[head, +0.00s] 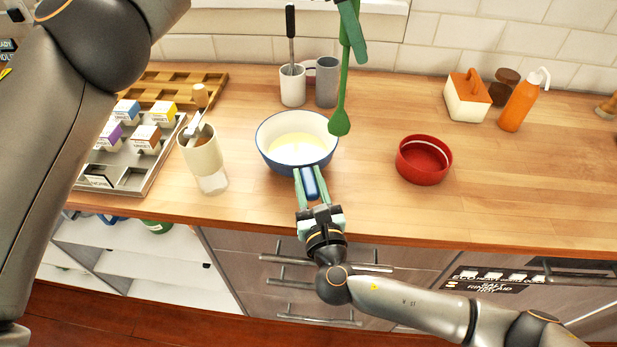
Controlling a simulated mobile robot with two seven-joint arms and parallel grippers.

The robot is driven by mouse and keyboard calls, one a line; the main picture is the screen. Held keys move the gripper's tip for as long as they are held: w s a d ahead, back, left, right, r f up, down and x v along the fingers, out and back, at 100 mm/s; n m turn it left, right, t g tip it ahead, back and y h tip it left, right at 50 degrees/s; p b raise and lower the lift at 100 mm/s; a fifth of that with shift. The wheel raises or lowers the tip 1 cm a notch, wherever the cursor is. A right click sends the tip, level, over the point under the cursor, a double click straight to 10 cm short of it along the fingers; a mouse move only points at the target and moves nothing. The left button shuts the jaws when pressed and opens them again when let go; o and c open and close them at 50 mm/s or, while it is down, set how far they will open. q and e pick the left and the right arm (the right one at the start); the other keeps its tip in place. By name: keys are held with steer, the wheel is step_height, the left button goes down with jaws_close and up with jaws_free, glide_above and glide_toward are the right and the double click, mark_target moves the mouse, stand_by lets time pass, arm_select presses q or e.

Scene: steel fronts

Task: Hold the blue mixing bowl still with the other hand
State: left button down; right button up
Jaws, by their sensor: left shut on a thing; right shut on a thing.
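The blue mixing bowl (270,160) stands on the wooden counter, blue outside and white inside, with a pale yellow content at its bottom. My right gripper (311,180) is shut on the blue part sticking out at the bowl's near side. My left gripper (350,25), at the top edge of the head view, is shut on a long green spoon (342,85). The spoon hangs head down, its head in front of the bowl's right rim in the picture. I cannot tell whether it touches the bowl.
A cream container (203,155) with a utensil stands left of the bowl, beside a tray (160,167) of small boxes. A white mug (292,87) and grey cup (327,82) stand behind. A red bowl (424,165) is to the right. The right front counter is clear.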

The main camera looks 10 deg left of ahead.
jaws_close()
stand_by(1.1)
steer(key=shift+o, duration=1.9)
jaws_free()
jaws_close()
steer(key=shift+d+f, duration=0.1)
steer(key=shift+f, duration=0.2)
